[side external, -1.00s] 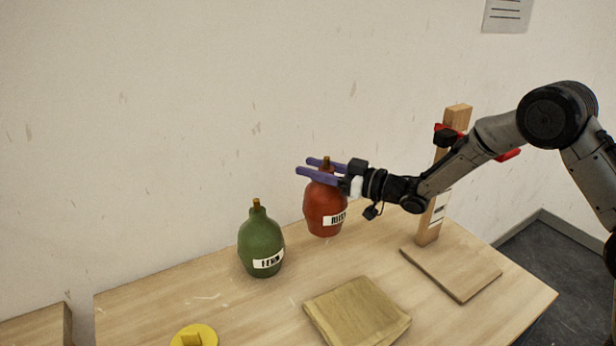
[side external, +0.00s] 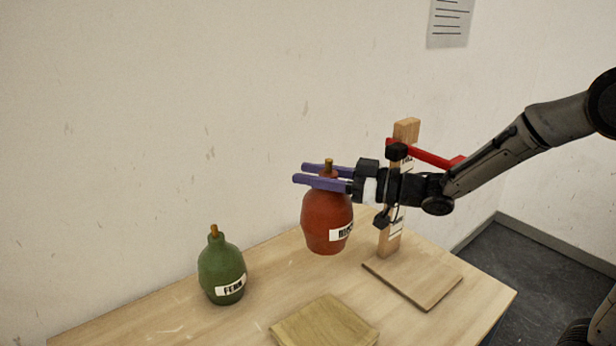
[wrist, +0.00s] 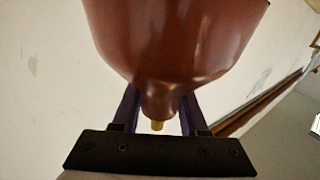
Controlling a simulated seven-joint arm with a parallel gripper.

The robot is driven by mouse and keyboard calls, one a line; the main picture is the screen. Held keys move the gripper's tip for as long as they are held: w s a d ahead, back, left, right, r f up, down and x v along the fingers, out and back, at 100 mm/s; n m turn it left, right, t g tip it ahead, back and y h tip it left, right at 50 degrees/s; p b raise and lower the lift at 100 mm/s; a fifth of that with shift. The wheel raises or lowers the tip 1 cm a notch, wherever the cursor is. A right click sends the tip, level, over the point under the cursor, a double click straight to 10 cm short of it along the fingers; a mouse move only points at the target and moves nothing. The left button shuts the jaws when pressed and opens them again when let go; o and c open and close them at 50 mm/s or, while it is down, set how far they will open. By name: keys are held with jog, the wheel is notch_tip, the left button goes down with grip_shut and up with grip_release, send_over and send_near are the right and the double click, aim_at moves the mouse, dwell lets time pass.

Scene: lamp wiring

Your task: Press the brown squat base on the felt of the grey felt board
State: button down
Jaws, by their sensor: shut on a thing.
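A red-brown rounded base (side external: 327,215) with a white label, partly readable, is the only brownish base in view. My gripper (side external: 318,176) has its two purple fingers shut around its narrow neck, just below the brass-coloured tip. The base hangs upright and appears to be above the table. In the wrist view its glossy body (wrist: 175,45) fills the top, with the neck between the fingers. No plainly grey felt board shows. A flat tan-olive square (side external: 325,325), cut off by the bottom edge, lies on the table in front of the base; I cannot tell whether it is felt.
A green base (side external: 222,270) labelled FERN stands on the wooden table (side external: 150,325) to the left. A wooden post (side external: 393,235) on a flat wooden foot (side external: 425,280) stands to the right, with a red bar (side external: 430,155) near its top. The table between green base and square is clear.

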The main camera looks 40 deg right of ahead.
jog(key=shift+w+a+r, duration=0.1)
jog(key=shift+a+r, duration=0.3)
jog(key=s+a+f+n+g+y, duration=0.1)
jog(key=s+a+n+g+y, duration=0.2)
jog(key=a, duration=0.6)
jog(key=s+a+f+n+g+y, duration=0.1)
jog(key=s+a+n+g+y, duration=0.2)
jog(key=a, duration=0.7)
jog(key=s+a+f+n+g+y, duration=0.1)
jog(key=s+a+f+n+g, duration=0.1)
jog(key=s+a, duration=0.5)
jog(key=s+a+f+n+g+y, duration=0.1)
jog(key=s+a+n+g, duration=0.2)
jog(key=s+a+g, duration=0.4)
jog(key=shift+s+a+f+n, duration=0.4)
jog(key=shift+s+a, duration=0.15)
jog(key=shift+a, duration=1.1)
notch_tip(320, 180, down, 6)
jog(key=shift+f, duration=0.15)
